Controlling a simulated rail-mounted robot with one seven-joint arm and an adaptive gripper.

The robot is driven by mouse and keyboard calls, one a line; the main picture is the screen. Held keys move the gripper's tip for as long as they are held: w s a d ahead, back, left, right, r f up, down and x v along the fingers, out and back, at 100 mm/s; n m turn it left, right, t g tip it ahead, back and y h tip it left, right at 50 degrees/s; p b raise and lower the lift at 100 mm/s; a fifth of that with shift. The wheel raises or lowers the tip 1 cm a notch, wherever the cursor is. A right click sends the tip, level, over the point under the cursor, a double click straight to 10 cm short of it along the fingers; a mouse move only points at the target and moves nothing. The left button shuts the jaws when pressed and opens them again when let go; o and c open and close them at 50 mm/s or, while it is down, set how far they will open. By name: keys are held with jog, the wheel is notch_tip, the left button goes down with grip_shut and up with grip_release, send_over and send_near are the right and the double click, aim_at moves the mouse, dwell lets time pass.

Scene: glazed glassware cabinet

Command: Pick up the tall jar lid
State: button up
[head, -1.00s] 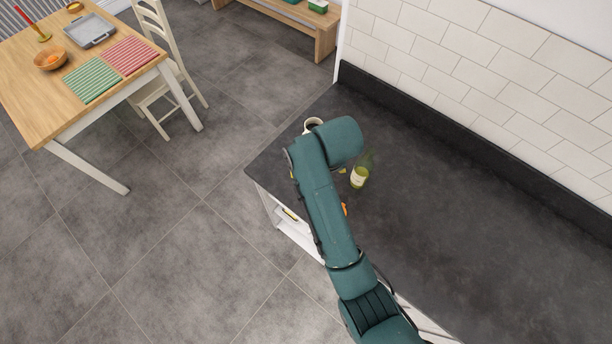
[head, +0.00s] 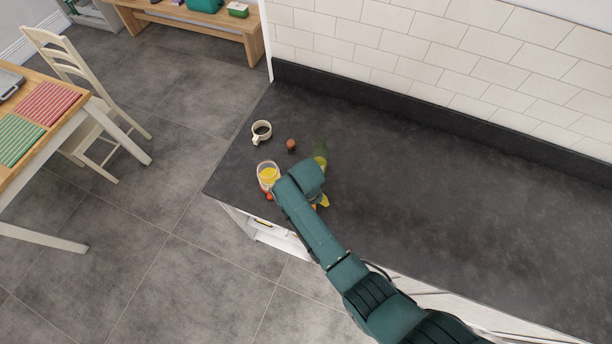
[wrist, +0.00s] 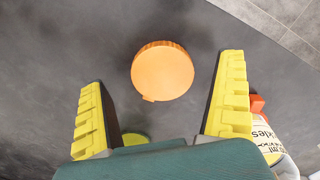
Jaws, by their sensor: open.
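A round orange, wood-like lid (wrist: 163,72) lies on the dark counter in the wrist view, with a small tab on its near edge. My gripper (wrist: 161,78) is open and empty, with its yellow fingers on either side of the lid's place in the picture and clear space at both sides. How high the fingers are above the lid is hard to tell. In the head view my arm hides most of this spot; only a yellow finger part (head: 323,201) shows beside the arm.
A jar with yellow contents (head: 268,173) stands close beside my arm; its labelled side (wrist: 268,130) is near the right finger. A greenish bottle (head: 320,158), a small brown round object (head: 291,145) and a cup (head: 261,131) stand behind. The counter's right side is clear.

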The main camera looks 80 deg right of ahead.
jog(key=shift+f, duration=0.95)
jog(key=c, duration=0.9)
